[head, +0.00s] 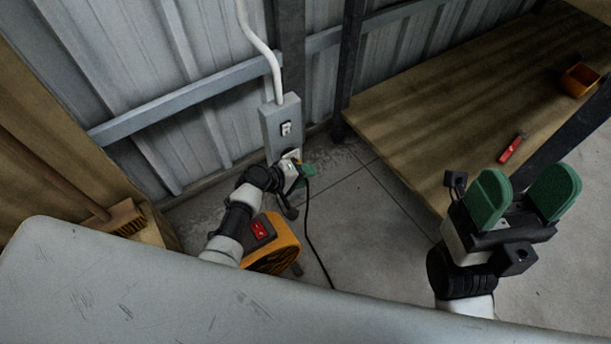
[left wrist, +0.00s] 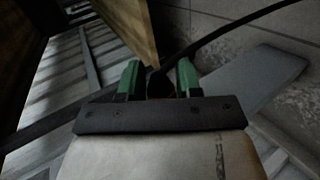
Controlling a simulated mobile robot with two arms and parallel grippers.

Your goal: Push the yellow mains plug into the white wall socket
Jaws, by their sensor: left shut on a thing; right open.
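The white wall socket (head: 292,154) is on the lower part of a grey box (head: 270,127) on the metal wall, partly covered by my left gripper. My left gripper (head: 302,168) is right at the socket in the head view. In the left wrist view its green fingers (left wrist: 159,80) are shut on the plug (left wrist: 154,86), which looks dark in shadow, with a black cable running from it. The plug's pins and any contact with the socket are hidden. My right gripper (head: 524,200) is open and empty, off to the right.
An orange machine with a red switch (head: 275,247) stands on the floor below my left arm. The black cable (head: 309,235) hangs to the floor. A wooden bench (head: 440,110) carries a red tool (head: 512,148) and an orange bin (head: 579,80). A broom (head: 118,218) is at left.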

